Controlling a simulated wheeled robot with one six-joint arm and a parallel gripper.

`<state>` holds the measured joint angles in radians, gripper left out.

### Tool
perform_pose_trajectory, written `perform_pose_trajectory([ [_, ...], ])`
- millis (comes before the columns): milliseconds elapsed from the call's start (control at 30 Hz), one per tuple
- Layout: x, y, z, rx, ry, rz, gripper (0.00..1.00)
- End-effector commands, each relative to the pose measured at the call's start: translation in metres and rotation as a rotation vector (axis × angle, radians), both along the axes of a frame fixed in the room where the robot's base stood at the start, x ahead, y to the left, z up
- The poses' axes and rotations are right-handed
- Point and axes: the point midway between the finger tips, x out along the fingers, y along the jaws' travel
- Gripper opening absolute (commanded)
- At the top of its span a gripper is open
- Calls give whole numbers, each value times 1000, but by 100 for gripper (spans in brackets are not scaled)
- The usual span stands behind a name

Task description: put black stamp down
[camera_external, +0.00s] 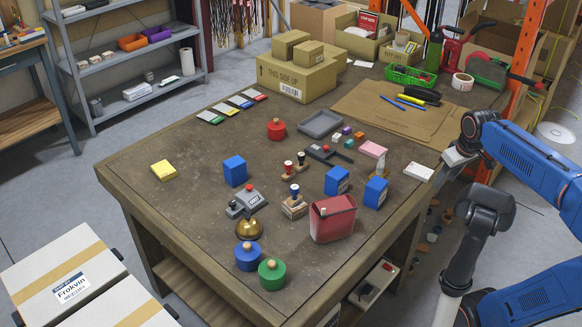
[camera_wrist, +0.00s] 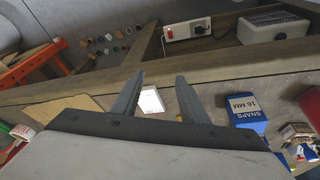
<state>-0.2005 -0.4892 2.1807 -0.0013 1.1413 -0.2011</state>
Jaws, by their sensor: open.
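A stamp with a black handle (camera_external: 301,158) stands upright on a small wooden base near the middle of the table, beside a red-handled stamp (camera_external: 288,167). A blue-handled stamp (camera_external: 295,192) stands just in front of them. My gripper (camera_wrist: 155,90) is open in the wrist view, with nothing held between its two fingers. A white box (camera_wrist: 151,101) shows beyond the fingers, apart from them. In the external view my gripper (camera_external: 452,160) is at the table's right edge, away from the stamps, with its fingers hard to make out.
A white box (camera_external: 418,172) lies near the right edge. The table's front left is clear.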

Motion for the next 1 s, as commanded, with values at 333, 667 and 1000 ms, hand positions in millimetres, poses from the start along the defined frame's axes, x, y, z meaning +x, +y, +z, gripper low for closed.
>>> perform_pose_trajectory([
  [333,-88,-56,-84,63,-76,-302,40],
  [667,-110,-67,-112,82,-98,-389,40],
  [1000,-110,-66,-111,82,-98,-387,40],
])
